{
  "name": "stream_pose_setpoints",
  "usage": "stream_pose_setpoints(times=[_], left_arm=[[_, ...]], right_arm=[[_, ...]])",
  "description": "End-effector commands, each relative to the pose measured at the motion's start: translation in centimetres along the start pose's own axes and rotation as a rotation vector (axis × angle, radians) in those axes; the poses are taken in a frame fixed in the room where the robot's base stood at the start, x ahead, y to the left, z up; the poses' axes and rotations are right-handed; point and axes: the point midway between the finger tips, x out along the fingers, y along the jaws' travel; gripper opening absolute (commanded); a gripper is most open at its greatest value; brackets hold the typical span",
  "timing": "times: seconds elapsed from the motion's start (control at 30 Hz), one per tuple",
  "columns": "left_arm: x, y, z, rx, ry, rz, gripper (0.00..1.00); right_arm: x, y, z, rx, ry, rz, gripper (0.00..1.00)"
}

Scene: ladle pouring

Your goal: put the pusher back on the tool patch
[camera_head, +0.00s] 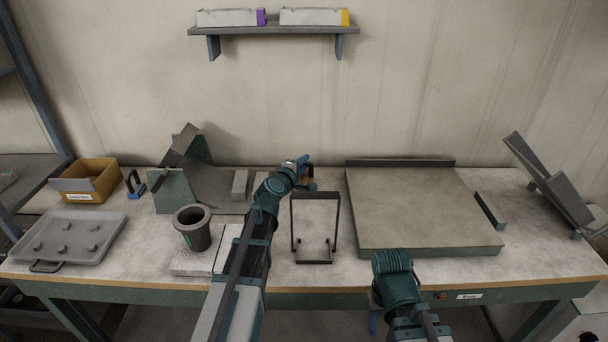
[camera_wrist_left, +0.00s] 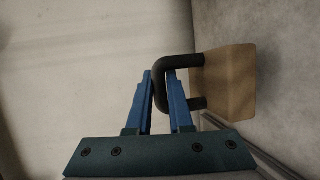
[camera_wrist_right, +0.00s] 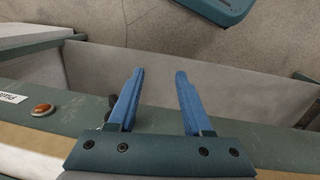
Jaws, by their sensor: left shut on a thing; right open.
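The pusher is a tan block with a black loop handle (camera_wrist_left: 228,82). My left gripper (camera_wrist_left: 159,82) is shut on its handle, and the block sticks out to the right in the left wrist view. In the head view, my left gripper (camera_head: 302,162) is at the back of the table near the wall. The pusher (camera_head: 309,173) shows only as a small, partly hidden shape there. I cannot tell whether it touches the table. I cannot make out a marked tool patch. My right gripper (camera_wrist_right: 160,88) is open and empty at the table's front edge.
A black wire frame (camera_head: 316,261) stands right of my left arm, and a large raised board (camera_head: 420,215) lies further right. A dark cup (camera_head: 193,228), a grey tray (camera_head: 70,238), a cardboard box (camera_head: 88,181) and an angled metal stand (camera_head: 176,190) are on the left.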

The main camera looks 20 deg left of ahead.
Motion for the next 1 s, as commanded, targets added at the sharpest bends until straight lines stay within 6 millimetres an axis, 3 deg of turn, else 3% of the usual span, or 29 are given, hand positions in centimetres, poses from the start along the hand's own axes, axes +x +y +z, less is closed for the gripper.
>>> stream_pose_setpoints(times=[0.03,0.13,0.57,0.6,0.73,1.0], left_arm=[[0.3,-1.4,-0.1,0.000,0.000,0.000,0.00],[0.5,-2.4,-0.1,0.000,0.000,0.000,0.00],[0.5,-2.6,-0.1,0.000,0.000,0.000,0.00],[0.5,-2.6,-0.1,0.000,0.000,0.000,0.23],[0.5,-2.5,-0.1,0.000,0.000,0.000,0.46],[0.5,-2.5,-0.1,0.000,0.000,0.000,0.49]], right_arm=[[1.4,-0.1,-0.1,0.000,0.000,0.000,0.50],[2.4,-0.2,-0.1,0.000,0.000,0.000,0.50],[2.7,-0.3,-0.2,0.000,0.000,0.000,0.50],[2.6,-0.2,-0.2,0.000,0.000,0.000,0.50],[2.5,-0.2,-0.1,0.000,0.000,0.000,0.50],[2.5,-0.2,-0.1,0.000,0.000,0.000,0.50]])
